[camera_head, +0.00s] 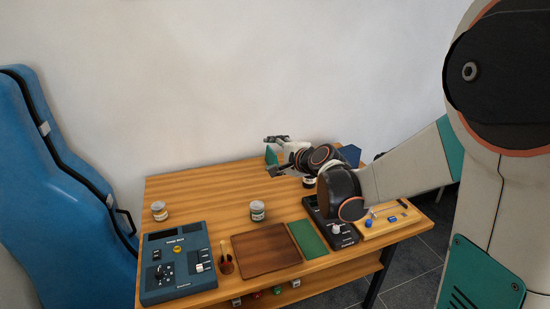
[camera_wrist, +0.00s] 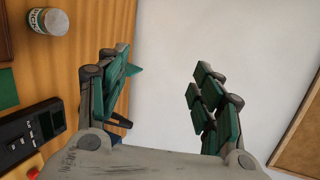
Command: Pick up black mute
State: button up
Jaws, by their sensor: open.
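I cannot clearly pick out a black mute in either view; it may be hidden behind my arm. My gripper (camera_head: 273,154) is over the back right of the wooden table (camera_head: 205,187), with its fingers pointing left. In the wrist view my gripper (camera_wrist: 160,76) is open, with pale wall showing between its fingers and nothing held. A dark shape (camera_wrist: 118,120) shows by the left finger, too covered to name.
A mixer-like device (camera_head: 178,263), jars (camera_head: 257,210) (camera_head: 159,211), a brown tray (camera_head: 266,249), a green mat (camera_head: 307,239) and a black device (camera_head: 338,234) stand on the table. A blue instrument case (camera_head: 60,185) stands left. The table's back left is clear.

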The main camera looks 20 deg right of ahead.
jog(key=w+d+f+m+t+h, duration=0.1)
jog(key=w+d+f+m+t, duration=0.15)
jog(key=w+d+m, duration=0.35)
jog(key=w+d+f+m+t+h+p, duration=0.25)
jog(key=d+f+m+h, duration=0.35)
jog(key=d+f+m, duration=1)
jog(key=shift+n+g, duration=0.3)
jog(key=shift+n, duration=0.2)
jog(key=shift+w+d+b, duration=0.2)
jog(key=shift+w+b, duration=0.05)
jog(key=shift+w, duration=2.05)
jog(key=shift+w+d+b, duration=0.25)
jog(key=shift+w+b, duration=0.05)
jog(key=shift+w, duration=2.05)
jog(key=shift+w+d+b, duration=0.2)
jog(key=shift+w+b, duration=0.05)
jog(key=shift+w, duration=2.05)
grip_shut()
